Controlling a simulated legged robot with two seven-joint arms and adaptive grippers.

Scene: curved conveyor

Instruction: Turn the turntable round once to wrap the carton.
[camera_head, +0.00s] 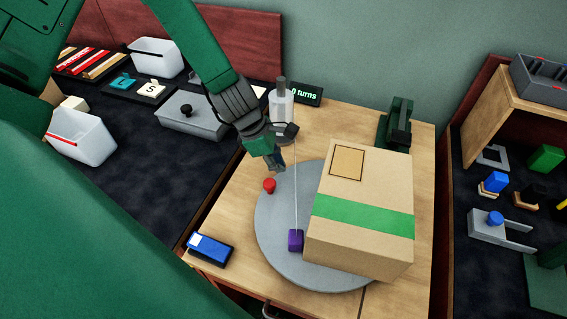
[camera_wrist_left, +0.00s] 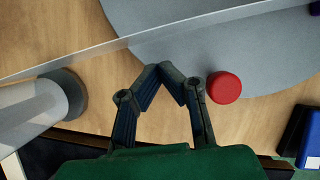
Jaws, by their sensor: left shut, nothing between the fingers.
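The carton (camera_head: 350,245) is a brown box with a green band and a tan label, standing on the right part of the round grey turntable (camera_head: 285,268). A red knob (camera_head: 269,185) is at the turntable's left rim; it also shows in the left wrist view (camera_wrist_left: 224,88). My left gripper (camera_head: 277,169) is shut and empty, just above and beside the red knob, apart from it. In the left wrist view its fingertips (camera_wrist_left: 166,70) meet left of the knob. A thin clear film runs from the film roll (camera_head: 281,104) to a purple block (camera_head: 295,240) beside the carton. My right gripper is not in view.
A sign (camera_head: 306,94) reading "0 turns" stands behind the roll. A blue device (camera_head: 210,249) lies at the table's front left. A dark green tool (camera_head: 396,125) stands behind the carton.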

